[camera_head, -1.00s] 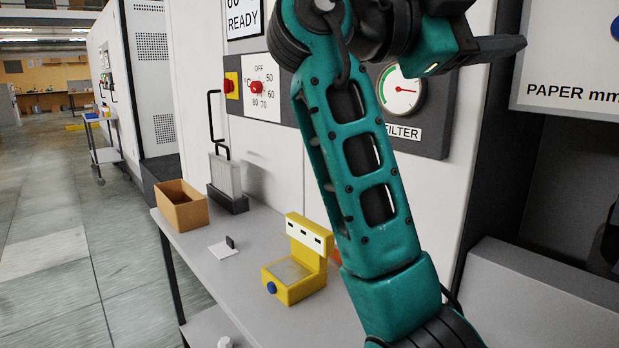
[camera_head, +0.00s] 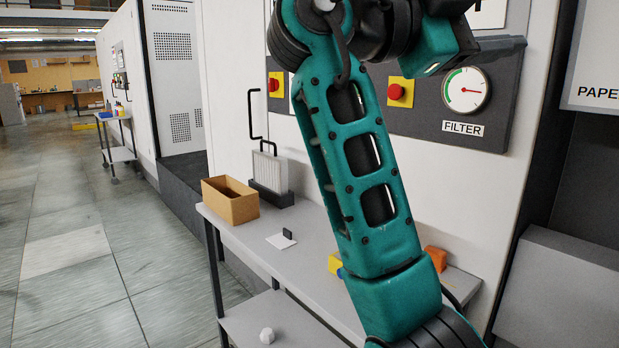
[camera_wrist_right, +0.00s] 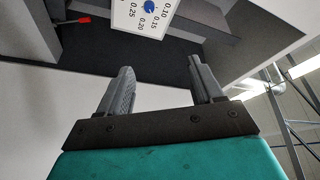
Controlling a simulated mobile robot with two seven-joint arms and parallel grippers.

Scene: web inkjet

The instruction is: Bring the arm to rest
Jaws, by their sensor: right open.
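My right arm (camera_head: 362,150), teal with black joints, rises from the bottom right of the head view and bends at the top. A dark finger of my right gripper (camera_head: 495,48) shows at the upper right, in front of the machine panel. In the right wrist view the gripper (camera_wrist_right: 160,63) has its two grey fingers apart, with nothing between them. My left gripper is not in view.
A grey table (camera_head: 330,235) bears a cardboard box (camera_head: 232,207), a filter in a dark holder (camera_head: 270,175) and a yellow device (camera_head: 335,264) mostly hidden behind my arm. The machine panel has a gauge (camera_head: 466,90) and a red button (camera_head: 396,91). Open floor (camera_head: 70,240) lies left.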

